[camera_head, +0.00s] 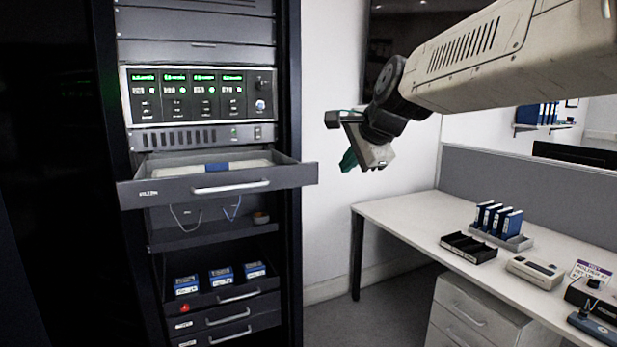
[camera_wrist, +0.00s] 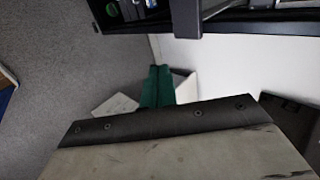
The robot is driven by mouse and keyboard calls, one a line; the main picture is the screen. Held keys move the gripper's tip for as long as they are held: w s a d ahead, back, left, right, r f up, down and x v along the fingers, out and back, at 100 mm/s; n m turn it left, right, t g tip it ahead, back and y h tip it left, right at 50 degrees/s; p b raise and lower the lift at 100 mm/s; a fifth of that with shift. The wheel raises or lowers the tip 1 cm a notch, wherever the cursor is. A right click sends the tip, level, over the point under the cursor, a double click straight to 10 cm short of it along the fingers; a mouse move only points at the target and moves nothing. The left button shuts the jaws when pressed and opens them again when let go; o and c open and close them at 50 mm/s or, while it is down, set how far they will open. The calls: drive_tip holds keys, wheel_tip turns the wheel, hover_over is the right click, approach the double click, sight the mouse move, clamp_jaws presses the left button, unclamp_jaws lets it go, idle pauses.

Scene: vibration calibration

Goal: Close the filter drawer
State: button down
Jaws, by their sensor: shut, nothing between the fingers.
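A wide grey drawer (camera_head: 290,178) with a silver handle is pulled out of the rack in the head view. A pale item with a blue part lies in it. The label at its left front is too small to read surely. Below, a dark drawer (camera_head: 205,300) holding several blue boxes also stands out a little; I cannot tell by label which is the filter drawer. My gripper (camera_head: 348,160) is to the right of the wide drawer, apart from it, slightly above its front. In the wrist view its green fingers (camera_wrist: 158,88) are together and empty.
The rack (camera_head: 292,120) holds a panel (camera_head: 200,95) with green displays above the drawers. A white desk (camera_head: 400,218) stands at the right with blue binders (camera_head: 495,218), a black tray (camera_head: 468,247) and devices. Open floor lies between rack and desk.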

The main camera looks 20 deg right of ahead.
drive_tip(key=w+r+x, duration=0.2)
drive_tip(key=x, duration=1)
drive_tip(key=shift+w+f, duration=0.15)
drive_tip(key=shift+f, duration=0.05)
drive_tip(key=shift+w, duration=0.1)
